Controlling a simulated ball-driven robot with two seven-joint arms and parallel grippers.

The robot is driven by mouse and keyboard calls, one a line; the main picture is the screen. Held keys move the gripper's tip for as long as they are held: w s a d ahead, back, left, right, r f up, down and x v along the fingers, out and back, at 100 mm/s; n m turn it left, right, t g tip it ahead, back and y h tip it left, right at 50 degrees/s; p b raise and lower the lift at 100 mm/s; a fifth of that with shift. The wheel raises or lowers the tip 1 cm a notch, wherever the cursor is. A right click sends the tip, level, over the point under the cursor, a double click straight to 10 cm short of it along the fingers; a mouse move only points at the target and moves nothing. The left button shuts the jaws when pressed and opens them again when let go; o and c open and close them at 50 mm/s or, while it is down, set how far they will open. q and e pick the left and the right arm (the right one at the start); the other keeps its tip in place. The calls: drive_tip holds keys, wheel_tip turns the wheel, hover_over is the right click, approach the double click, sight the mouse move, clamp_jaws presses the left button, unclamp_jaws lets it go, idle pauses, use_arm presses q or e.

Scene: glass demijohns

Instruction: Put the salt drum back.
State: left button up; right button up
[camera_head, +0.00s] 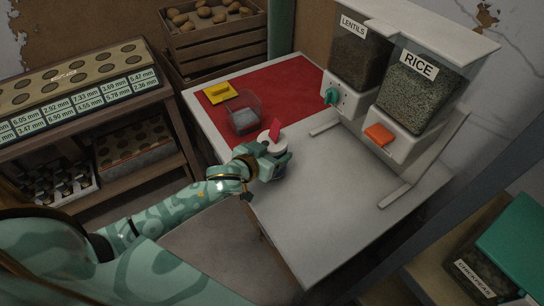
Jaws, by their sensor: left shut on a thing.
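The salt drum (266,138) seems to be the small round container with a white top and a raised red flap, with a dark lower part just showing. My left gripper (278,161) is shut on it at the near left part of the white table (320,225). The fingers hide most of the drum's side. I cannot tell whether its base touches the table. My right gripper is not in view.
A red mat (293,88) covers the table's far end. On it are a clear container (243,112) and a yellow object (221,92). LENTILS (360,60) and RICE (420,95) dispensers stand at the right. The table's near right part is clear.

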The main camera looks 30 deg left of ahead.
use_arm(q)
drive_tip(key=shift+f, duration=0.95)
drive_tip(key=shift+r, duration=0.1)
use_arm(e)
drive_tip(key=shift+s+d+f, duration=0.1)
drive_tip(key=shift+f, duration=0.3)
use_arm(q)
drive_tip(key=o, duration=1.4)
drive_tip(key=shift+s+r, duration=0.2)
drive_tip(key=shift+s, duration=0.15)
drive_tip(key=p+v, duration=0.3)
drive_tip(key=v, duration=0.8)
drive_tip(key=shift+s+a, duration=0.15)
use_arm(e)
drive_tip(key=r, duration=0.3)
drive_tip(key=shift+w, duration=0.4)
